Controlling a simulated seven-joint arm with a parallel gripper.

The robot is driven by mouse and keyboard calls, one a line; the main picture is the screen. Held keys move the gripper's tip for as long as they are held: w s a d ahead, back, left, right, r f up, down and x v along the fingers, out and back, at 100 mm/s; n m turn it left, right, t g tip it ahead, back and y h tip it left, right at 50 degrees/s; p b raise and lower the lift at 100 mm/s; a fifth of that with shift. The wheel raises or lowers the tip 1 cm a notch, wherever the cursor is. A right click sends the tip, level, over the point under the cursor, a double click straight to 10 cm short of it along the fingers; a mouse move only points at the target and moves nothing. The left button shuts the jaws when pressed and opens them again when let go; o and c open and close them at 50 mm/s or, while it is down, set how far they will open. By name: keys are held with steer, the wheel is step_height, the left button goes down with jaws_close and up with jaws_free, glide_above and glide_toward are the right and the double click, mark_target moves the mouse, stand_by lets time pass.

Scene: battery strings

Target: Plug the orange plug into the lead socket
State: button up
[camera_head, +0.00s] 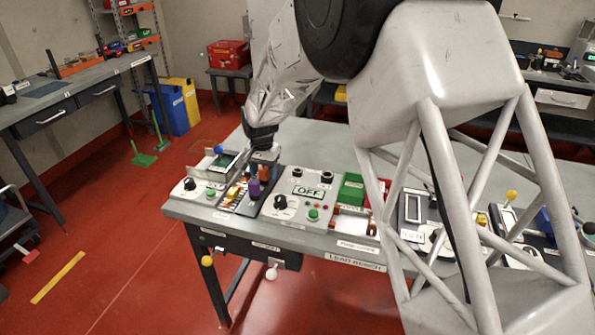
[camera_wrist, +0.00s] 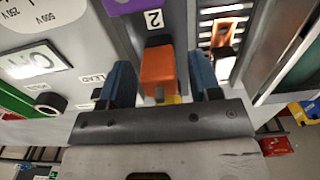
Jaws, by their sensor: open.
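The orange plug (camera_wrist: 158,68) stands between the two blue fingers of my gripper (camera_wrist: 160,80) in the wrist view, with gaps on both sides. My gripper is open around it, not clamped on it. In the head view the orange plug (camera_head: 264,172) shows just below my gripper (camera_head: 265,157), behind a purple plug. A LEAD label (camera_wrist: 92,78) is left of the left finger. A dark part beside it, perhaps the lead socket, is mostly hidden by that finger. Two black round sockets show on the grey panel in the head view, the left one (camera_head: 297,174) nearer my gripper.
The purple plug (camera_head: 253,187) stands close in front of the orange one. The grey panel has an OFF display (camera_head: 306,191) and a black knob (camera_head: 280,202). A green box (camera_head: 350,188) stands to its right. The bench (camera_head: 310,140) behind the panel is clear.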

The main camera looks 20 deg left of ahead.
steer(key=c, duration=1)
steer(key=shift+r, duration=1.7)
stand_by(0.4)
steer(key=shift+r, duration=2.3)
steer(key=shift+d, duration=0.1)
steer(key=w+d, duration=0.1)
steer(key=d, duration=0.2)
steer(key=w+d+r, duration=0.1)
steer(key=w+d, duration=0.1)
steer(key=d, duration=0.1)
steer(key=w+d+r, duration=0.1)
steer(key=w+d, duration=0.1)
steer(key=d, duration=0.1)
steer(key=shift+w+d+r, duration=0.15)
steer(key=shift+w, duration=0.1)
